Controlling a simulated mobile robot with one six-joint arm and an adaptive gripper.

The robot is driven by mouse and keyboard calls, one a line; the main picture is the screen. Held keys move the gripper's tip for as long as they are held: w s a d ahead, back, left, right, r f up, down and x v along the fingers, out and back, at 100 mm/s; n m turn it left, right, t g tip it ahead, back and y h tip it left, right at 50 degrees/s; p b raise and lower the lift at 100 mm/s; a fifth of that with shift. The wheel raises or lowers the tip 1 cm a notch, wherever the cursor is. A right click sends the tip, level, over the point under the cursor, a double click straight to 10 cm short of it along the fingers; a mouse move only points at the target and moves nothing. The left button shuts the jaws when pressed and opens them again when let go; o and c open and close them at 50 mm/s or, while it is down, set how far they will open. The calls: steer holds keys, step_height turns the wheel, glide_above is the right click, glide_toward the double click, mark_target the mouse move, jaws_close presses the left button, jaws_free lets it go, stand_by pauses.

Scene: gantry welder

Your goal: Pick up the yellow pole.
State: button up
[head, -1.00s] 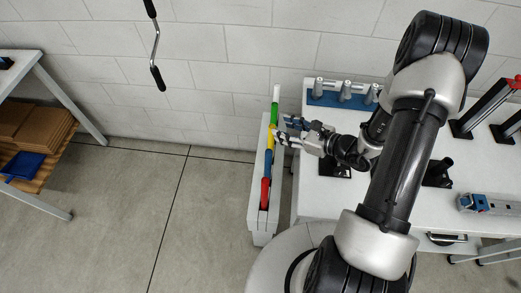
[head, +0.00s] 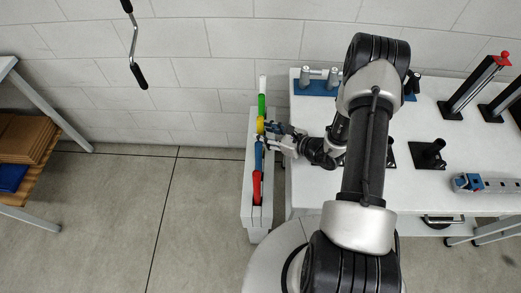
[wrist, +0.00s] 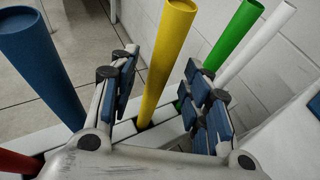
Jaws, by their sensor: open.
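The yellow pole (head: 260,126) stands in a narrow white rack (head: 247,205), between the green pole (head: 262,103) and the blue pole (head: 258,153). In the wrist view the yellow pole (wrist: 165,60) rises between the two blue-padded fingers of my gripper (wrist: 162,75), with a gap on either side. Its lower end goes into the rack's top. In the head view my gripper (head: 268,132) reaches in from the right, with its fingertips at the yellow pole. My gripper is open and holds nothing.
A red pole (head: 256,188) stands at the rack's near end and a white pole (head: 263,82) at its far end. The white workbench (head: 430,195) is right of the rack. The wall is close behind. Open floor (head: 200,220) lies to the left.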

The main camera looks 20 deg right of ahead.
mark_target(260, 132)
steer(key=x, duration=0.3)
steer(key=shift+f, duration=0.1)
steer(key=shift+c, duration=0.4)
jaws_close()
